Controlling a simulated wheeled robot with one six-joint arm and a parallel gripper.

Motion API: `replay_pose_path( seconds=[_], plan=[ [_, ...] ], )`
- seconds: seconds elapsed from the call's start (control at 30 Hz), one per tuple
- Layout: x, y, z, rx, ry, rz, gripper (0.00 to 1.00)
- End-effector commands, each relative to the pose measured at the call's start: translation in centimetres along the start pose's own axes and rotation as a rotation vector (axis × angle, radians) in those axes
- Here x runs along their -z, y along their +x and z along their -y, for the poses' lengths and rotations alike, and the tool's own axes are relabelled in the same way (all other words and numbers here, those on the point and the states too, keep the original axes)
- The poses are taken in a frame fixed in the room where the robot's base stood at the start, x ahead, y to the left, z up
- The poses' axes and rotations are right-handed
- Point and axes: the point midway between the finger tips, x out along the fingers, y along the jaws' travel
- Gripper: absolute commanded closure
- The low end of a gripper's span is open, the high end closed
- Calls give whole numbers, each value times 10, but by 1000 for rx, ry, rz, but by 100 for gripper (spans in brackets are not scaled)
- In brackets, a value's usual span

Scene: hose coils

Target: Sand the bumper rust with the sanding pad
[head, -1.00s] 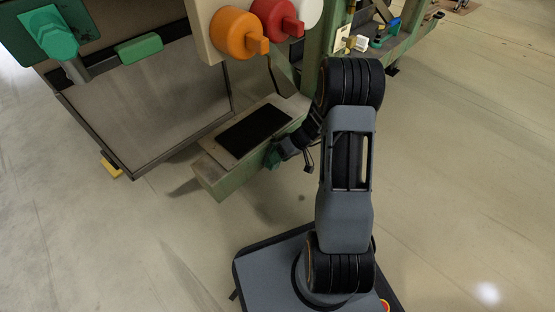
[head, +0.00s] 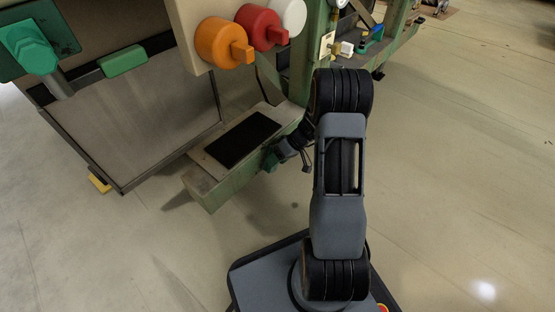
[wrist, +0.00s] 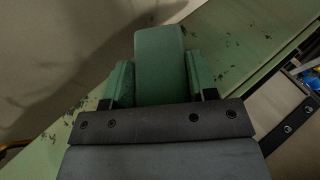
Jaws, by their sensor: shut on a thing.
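The green sanding pad (wrist: 160,62) is a block held between the two green-padded fingers of my gripper (wrist: 161,82). My gripper is shut on it. In the head view my gripper (head: 273,160) is small and partly hidden by my arm, at the right side of the green bumper (head: 232,187). In the wrist view the bumper's pale green face (wrist: 232,35) lies beyond the pad, with scattered dark rust-like chips (wrist: 222,77) on both sides of it. I cannot tell whether the pad touches the face.
A black panel (head: 242,139) lies on the bumper's top. Orange (head: 222,42) and red (head: 260,26) knobs jut out above it. A grey metal panel (head: 150,125) stands to the left. The floor (head: 455,165) on the right is clear.

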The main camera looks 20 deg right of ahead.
Motion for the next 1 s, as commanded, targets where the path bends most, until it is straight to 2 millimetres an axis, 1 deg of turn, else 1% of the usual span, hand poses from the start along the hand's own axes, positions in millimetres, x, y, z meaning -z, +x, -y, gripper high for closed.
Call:
replay_pose_path(
  seconds=[0.23,0.7,0.83,1.0],
  plan=[
    [1,-1,-2,0,0,-1,70],
    [10,-20,-36,-2,0,-4,70],
    [12,-24,-41,-3,-1,-3,70],
    [12,-25,-42,-2,-1,-2,70]
  ],
)
